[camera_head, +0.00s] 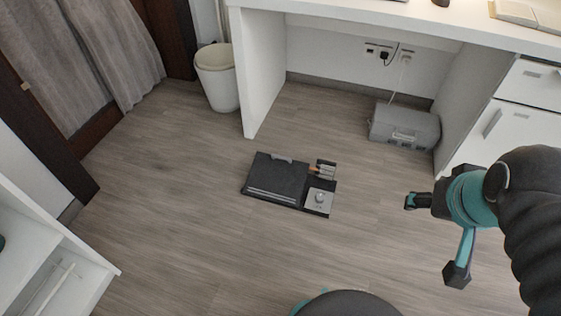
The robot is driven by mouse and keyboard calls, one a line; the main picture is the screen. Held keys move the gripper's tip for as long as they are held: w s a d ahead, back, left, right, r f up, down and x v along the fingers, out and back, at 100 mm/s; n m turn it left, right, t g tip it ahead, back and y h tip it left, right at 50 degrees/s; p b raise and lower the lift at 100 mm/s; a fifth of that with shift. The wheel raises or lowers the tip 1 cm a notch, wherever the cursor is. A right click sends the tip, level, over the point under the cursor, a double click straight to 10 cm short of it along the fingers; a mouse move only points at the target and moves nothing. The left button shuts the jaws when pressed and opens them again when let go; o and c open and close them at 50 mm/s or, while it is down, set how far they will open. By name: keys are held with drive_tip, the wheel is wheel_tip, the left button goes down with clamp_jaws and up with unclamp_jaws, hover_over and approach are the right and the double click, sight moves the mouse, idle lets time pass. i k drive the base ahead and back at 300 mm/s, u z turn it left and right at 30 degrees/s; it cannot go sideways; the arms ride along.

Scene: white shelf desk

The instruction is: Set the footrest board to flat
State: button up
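The footrest (276,180) lies on the wood floor in front of the desk opening. It has a dark board with light stripes along its near edge. A side section to its right holds a light grey plate with a round knob or pedal (320,197) and a small part with orange bits behind it. From this height the board looks low, but I cannot tell its exact tilt. My gripper (410,201) hangs to the right of the footrest, apart from it. Its fingers are small and dark here, and I cannot tell whether they are open.
The white desk (262,70) stands behind, with drawers (510,125) at right. A grey box (404,127) sits under it, with a cable to the wall sockets. A white bin (218,78) stands left of it. A white shelf (45,255) is at lower left. Floor around the footrest is clear.

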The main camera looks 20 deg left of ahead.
sight(279, 178)
drive_tip(key=u, duration=0.05)
drive_tip(key=k, duration=0.6)
drive_tip(key=u, duration=0.55)
drive_tip(key=i, duration=0.45)
drive_tip(key=u, duration=0.65)
drive_tip(key=i, duration=0.7)
drive_tip(key=z, duration=0.65)
drive_tip(key=i, duration=0.6)
drive_tip(key=z, duration=0.75)
